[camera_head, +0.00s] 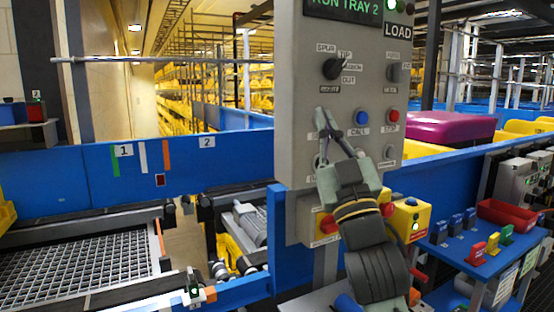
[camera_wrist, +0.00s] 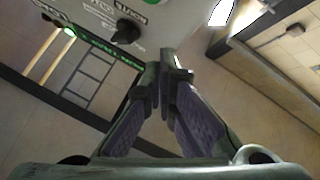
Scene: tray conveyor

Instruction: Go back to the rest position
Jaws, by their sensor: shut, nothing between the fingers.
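My gripper (camera_head: 322,124) is raised in front of the grey control panel (camera_head: 298,100), over its lower middle part. Its fingers point up and their tips come together with nothing between them. In the wrist view the fingers (camera_wrist: 163,72) also meet at the tips, with a dark knob on the panel (camera_wrist: 150,15) beyond them. The panel has a display reading "RUN TRAY 2", a black selector knob (camera_head: 335,68), a blue button (camera_head: 361,118) and a red button (camera_head: 393,117). My gripper hides part of the panel's lower controls. Whether the fingertips touch the panel cannot be told.
A blue side table (camera_head: 468,262) at the right carries a red bin (camera_head: 508,213) and small coloured blocks. A yellow box (camera_head: 412,218) sits beside the panel. A blue conveyor wall (camera_head: 60,180) and a mesh tray (camera_head: 75,270) lie at the left.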

